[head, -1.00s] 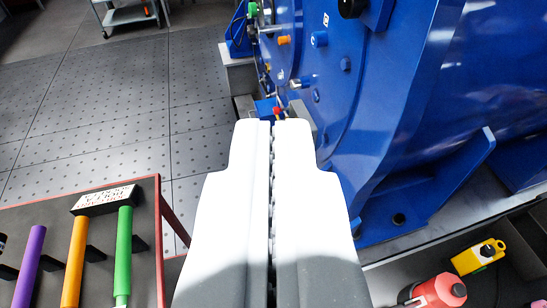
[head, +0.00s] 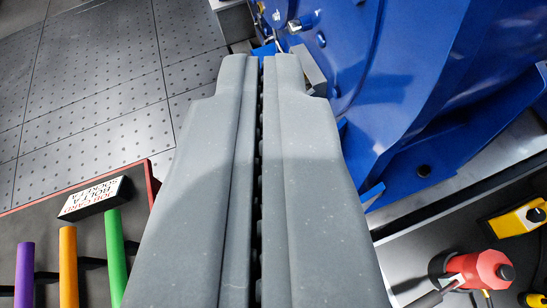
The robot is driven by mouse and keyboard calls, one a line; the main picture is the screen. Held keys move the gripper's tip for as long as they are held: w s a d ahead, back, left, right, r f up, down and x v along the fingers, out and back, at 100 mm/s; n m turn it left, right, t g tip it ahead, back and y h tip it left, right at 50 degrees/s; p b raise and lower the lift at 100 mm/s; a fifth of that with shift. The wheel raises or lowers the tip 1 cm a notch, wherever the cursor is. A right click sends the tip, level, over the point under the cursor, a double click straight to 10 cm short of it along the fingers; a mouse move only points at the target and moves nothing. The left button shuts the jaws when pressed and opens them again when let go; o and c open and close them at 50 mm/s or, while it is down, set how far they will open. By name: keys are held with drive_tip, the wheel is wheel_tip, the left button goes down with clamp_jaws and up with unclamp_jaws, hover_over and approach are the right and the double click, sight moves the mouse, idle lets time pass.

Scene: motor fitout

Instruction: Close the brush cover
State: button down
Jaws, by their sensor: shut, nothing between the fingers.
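The large blue motor (head: 430,75) fills the upper right of the head view. Small fittings show on its left face near the top edge. I cannot make out which part is the brush cover; it may be out of view or hidden behind my gripper. My gripper (head: 261,62) is grey, points up the picture and is shut, with only a thin dark line between its fingers. Its tips overlap the lower left edge of the motor in the picture. I cannot tell whether they touch anything.
A red bottle (head: 485,270) and a yellow item (head: 520,220) lie at lower right. Perforated floor (head: 90,110) is clear at upper left.

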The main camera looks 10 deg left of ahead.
drive_tip(key=w+f+m+g, duration=0.2)
drive_tip(key=w+f, duration=0.7)
drive_tip(key=f, duration=0.3)
drive_tip(key=w+f+m+g, duration=0.1)
drive_tip(key=w+f+g, duration=0.1)
drive_tip(key=w+f, duration=0.85)
drive_tip(key=w+d+f+m+g, duration=0.1)
drive_tip(key=w+d+f+m, duration=0.1)
drive_tip(key=f, duration=1.2)
drive_tip(key=w+d+f+m+g, duration=0.1)
drive_tip(key=f+g, duration=0.1)
drive_tip(key=f, duration=1.3)
drive_tip(key=w+a+f+b, duration=0.3)
drive_tip(key=w+f+b, duration=0.1)
drive_tip(key=w+f, duration=0.3)
drive_tip(key=shift+w+a+f+y, duration=0.2)
drive_tip(key=shift+w+a+y, duration=0.15)
drive_tip(key=shift+w, duration=0.3)
